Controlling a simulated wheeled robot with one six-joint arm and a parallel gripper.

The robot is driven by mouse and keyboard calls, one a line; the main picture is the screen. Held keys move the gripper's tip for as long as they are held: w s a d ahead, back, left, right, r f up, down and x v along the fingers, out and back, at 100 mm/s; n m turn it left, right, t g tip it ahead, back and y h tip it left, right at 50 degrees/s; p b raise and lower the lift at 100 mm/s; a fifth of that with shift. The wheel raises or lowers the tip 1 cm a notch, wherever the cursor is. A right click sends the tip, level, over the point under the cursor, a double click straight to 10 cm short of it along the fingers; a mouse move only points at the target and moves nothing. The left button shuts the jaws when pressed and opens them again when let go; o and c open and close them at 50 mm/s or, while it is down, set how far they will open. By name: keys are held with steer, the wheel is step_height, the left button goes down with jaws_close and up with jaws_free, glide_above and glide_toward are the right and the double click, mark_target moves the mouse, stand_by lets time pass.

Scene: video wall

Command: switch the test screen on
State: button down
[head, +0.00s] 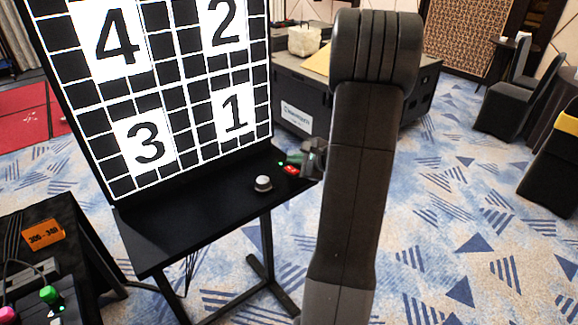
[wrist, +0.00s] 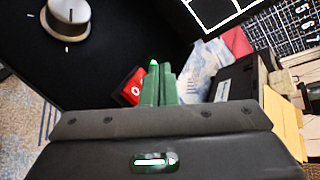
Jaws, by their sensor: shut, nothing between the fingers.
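The test screen (head: 185,75) stands upright at the left in the head view and shows a black-and-white grid with large numbers. Part of a grid also shows at the top of the wrist view. A black shelf (head: 195,215) lies in front of the screen. A red rocker switch (head: 291,169) sits at the shelf's right end; in the wrist view the red switch (wrist: 132,86) has a white mark and is partly hidden by my fingers. My gripper (wrist: 157,68) has green fingers, shut and empty, right beside the switch. I cannot tell whether they touch it.
A silver knob (head: 263,184) stands on the shelf left of the switch. A dark table (head: 35,265) with an orange label and coloured knobs is at the lower left. A black case (head: 300,100) stands behind the shelf. Patterned carpet is open at the right.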

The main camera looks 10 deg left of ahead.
steer(key=r+p, duration=0.1)
steer(key=d+r+p, duration=0.1)
steer(key=r, duration=0.1)
steer(key=s+r, duration=0.1)
steer(key=shift+d+r+p, duration=0.15)
steer(key=shift+r+p, duration=0.25)
stand_by(0.4)
